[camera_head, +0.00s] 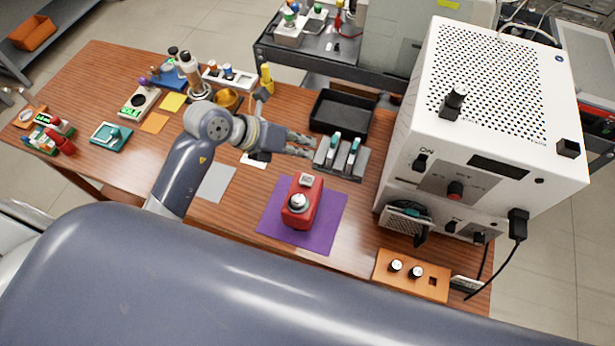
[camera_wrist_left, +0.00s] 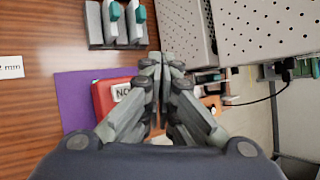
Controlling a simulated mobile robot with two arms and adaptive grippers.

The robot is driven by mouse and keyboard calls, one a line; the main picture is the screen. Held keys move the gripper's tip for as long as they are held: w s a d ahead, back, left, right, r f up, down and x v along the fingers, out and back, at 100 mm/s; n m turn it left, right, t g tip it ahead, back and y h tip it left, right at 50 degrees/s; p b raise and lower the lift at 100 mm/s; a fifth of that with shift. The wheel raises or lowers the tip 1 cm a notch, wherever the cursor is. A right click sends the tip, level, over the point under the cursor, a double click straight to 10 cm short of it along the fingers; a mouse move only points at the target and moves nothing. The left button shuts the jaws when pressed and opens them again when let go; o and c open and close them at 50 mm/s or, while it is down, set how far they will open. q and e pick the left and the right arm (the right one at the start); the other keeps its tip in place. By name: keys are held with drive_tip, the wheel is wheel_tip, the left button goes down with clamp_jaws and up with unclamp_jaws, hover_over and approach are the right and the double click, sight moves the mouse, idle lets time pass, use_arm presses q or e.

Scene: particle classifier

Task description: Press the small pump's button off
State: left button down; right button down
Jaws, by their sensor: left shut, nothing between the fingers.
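My left gripper (camera_head: 312,146) is shut and empty, above the table beside the grey rack. Its fingertips (camera_wrist_left: 163,62) come together in the left wrist view, in front of a red device. The red device (camera_head: 307,207) has a silver round part on top and sits on a purple mat (camera_head: 328,237); in the left wrist view it (camera_wrist_left: 104,98) is partly hidden by the fingers. A small grey unit with a round grille (camera_head: 400,222) stands under the white machine's front edge. I cannot tell from labels which unit is the small pump. My right gripper is not in view.
A large white machine (camera_head: 480,145) with switches and a black cable stands on the right. A grey rack (camera_head: 340,172) and black tray (camera_head: 342,117) lie at the back. An orange panel with knobs (camera_head: 411,275) is at front right. Several small tools fill the left of the table.

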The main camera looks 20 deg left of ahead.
use_arm(q)
drive_tip(key=b, duration=0.7)
hover_over(305, 177)
wheel_tip(305, 177, down, 8)
drive_tip(key=shift+r, duration=0.2)
drive_tip(key=shift+w+a+f+b, duration=0.1)
drive_tip(key=shift+f+b, duration=0.2)
drive_tip(key=shift+f, duration=0.35)
idle(0.4)
drive_tip(key=shift+f, duration=0.35)
